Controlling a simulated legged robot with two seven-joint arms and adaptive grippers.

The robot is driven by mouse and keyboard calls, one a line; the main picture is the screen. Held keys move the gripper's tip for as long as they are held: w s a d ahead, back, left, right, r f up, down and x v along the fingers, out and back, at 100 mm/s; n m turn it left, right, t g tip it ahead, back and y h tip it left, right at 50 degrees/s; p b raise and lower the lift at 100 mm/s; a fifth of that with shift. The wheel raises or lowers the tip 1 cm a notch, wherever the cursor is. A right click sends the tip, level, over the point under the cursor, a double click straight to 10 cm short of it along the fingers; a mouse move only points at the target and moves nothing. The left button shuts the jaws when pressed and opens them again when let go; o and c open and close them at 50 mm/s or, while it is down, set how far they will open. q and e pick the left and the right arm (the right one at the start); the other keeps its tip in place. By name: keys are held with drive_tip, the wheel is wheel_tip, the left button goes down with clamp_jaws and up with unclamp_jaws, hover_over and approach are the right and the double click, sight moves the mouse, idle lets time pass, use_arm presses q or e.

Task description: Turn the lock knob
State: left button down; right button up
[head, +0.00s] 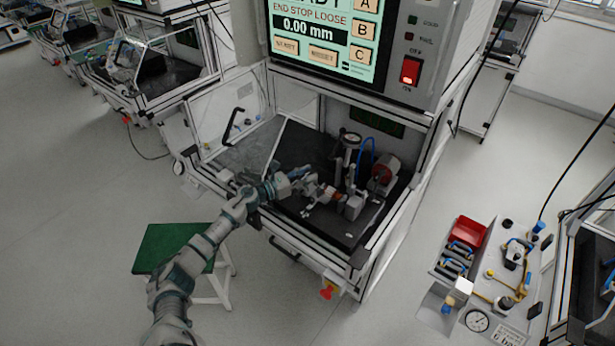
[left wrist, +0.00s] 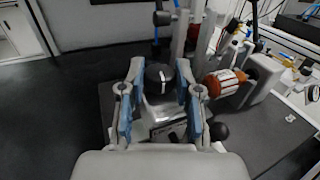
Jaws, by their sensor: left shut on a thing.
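The lock knob (left wrist: 160,78) is a round black knob with a pale line across its top, in the middle of the left wrist view. My left gripper (left wrist: 161,72) has its blue-padded fingers on either side of the knob and is shut on it. In the head view my left gripper (head: 303,177) reaches into the open test station, and the knob cannot be made out there. A grey block with markings shows below the knob between the fingers. My right gripper is in neither view.
The screen (head: 322,28) reads "END STOP LOOSE" and "0.00 mm". A dial gauge (head: 350,140) on a post and a red-and-white stator (left wrist: 224,82) stand close to the fingers. A green-topped stool (head: 172,246) stands left, beside my arm. A red tray (head: 468,233) lies on the right-hand bench.

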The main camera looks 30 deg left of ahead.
use_arm(q)
drive_tip(key=shift+a+r, duration=0.15)
drive_tip(key=shift+r, duration=0.15)
drive_tip(key=c, duration=0.8)
unclamp_jaws()
drive_tip(key=shift+f, duration=0.1)
drive_tip(key=shift+s+a+f, duration=0.15)
drive_tip(key=shift+s+f, duration=0.05)
drive_tip(key=shift+s, duration=0.2)
drive_tip(key=v, duration=0.6)
drive_tip(key=shift+s+a+r, duration=0.1)
drive_tip(key=shift+s+a, duration=0.1)
